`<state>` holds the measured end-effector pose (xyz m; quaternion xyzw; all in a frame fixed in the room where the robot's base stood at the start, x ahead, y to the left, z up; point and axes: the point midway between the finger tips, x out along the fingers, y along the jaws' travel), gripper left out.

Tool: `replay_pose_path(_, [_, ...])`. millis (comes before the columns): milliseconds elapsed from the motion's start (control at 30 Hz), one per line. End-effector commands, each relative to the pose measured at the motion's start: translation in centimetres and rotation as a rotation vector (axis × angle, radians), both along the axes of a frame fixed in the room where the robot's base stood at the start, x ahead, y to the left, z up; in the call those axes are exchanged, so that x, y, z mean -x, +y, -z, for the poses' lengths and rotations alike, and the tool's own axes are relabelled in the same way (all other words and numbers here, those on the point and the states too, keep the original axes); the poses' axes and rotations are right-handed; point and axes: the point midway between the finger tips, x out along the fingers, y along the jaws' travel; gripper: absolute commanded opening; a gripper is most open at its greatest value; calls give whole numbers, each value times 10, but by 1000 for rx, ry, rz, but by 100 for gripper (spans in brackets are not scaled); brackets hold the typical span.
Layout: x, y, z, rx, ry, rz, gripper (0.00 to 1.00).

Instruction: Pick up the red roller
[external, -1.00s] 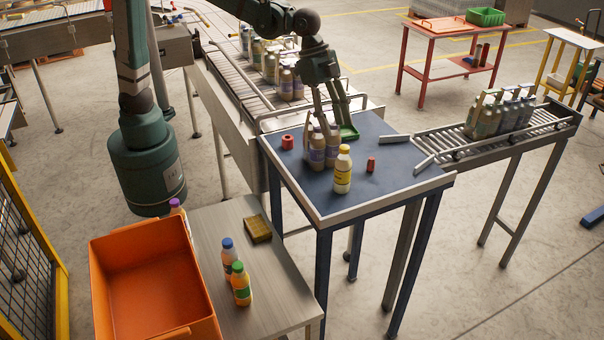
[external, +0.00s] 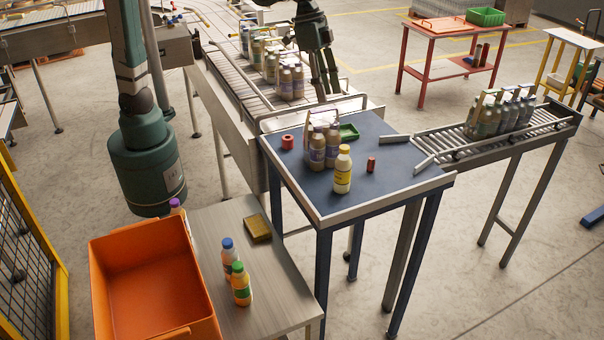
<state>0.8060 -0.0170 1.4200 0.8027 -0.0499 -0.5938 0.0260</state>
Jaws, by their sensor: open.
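Two small red pieces are on the blue-topped table (external: 310,193), and I cannot tell for certain which is the red roller. One is a short, wide red piece with a hole-like dark top (external: 288,142) near the left edge. The other is a slim upright red cylinder (external: 371,164) to the right of the yellow-labelled bottle. My gripper (external: 327,92) is open and empty, pointing down above the back edge of the table, apart from both red pieces.
A metal rail (external: 290,116) runs along the back. The table's front is clear.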

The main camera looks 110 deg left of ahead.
Motion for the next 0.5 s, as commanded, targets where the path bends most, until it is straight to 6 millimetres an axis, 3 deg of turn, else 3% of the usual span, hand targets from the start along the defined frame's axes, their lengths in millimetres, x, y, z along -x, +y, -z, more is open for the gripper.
replay_pose_path(500, [88,67,1,102,204,-746,44])
